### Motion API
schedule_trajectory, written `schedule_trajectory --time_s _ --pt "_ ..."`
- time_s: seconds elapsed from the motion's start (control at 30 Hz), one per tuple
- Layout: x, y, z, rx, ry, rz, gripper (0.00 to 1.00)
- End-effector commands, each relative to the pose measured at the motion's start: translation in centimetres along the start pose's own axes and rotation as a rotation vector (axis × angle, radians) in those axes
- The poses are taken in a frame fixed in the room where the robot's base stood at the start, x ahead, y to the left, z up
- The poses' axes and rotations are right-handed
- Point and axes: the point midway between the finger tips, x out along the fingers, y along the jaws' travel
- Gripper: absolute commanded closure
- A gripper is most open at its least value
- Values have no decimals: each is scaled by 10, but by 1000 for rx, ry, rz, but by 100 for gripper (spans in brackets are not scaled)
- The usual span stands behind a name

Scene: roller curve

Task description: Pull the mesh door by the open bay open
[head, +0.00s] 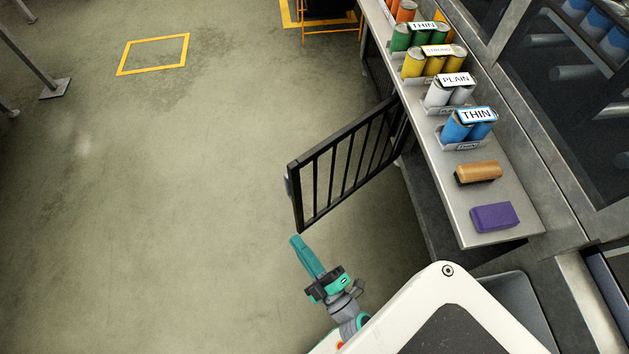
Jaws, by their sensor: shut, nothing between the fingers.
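The mesh door (345,160) is a black barred gate under the grey shelf. It stands swung out from the shelf's front edge over the floor, its free end toward the left. A small grey piece, perhaps a handle, shows on its free edge. My gripper (296,241) is teal, shut and empty. Its tip is just below the door's lower free corner in the picture, and a small gap seems to show between them. The bay behind the door is mostly hidden by the shelf.
The shelf (512,232) carries labelled can racks (467,130), a brown brush (478,172) and a purple block (494,217). Open floor (150,220) lies to the left, with a yellow floor square (153,54). A grey post foot (55,88) stands at upper left.

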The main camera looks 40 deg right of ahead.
Motion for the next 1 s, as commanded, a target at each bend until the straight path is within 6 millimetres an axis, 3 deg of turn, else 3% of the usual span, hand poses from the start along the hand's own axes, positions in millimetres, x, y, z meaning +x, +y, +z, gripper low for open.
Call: schedule_trajectory --time_s 0.03,0.3,0.5,0.6,0.77,1.0 --pt "8 2 22 -70 1 4 100" --pt "26 0 129 -380 11 -83 100" --pt "24 4 191 -490 2 -161 100" --pt "21 4 207 -512 1 -187 100" --pt "23 4 216 -524 1 -203 100" --pt "54 -1 217 -526 4 -203 100"
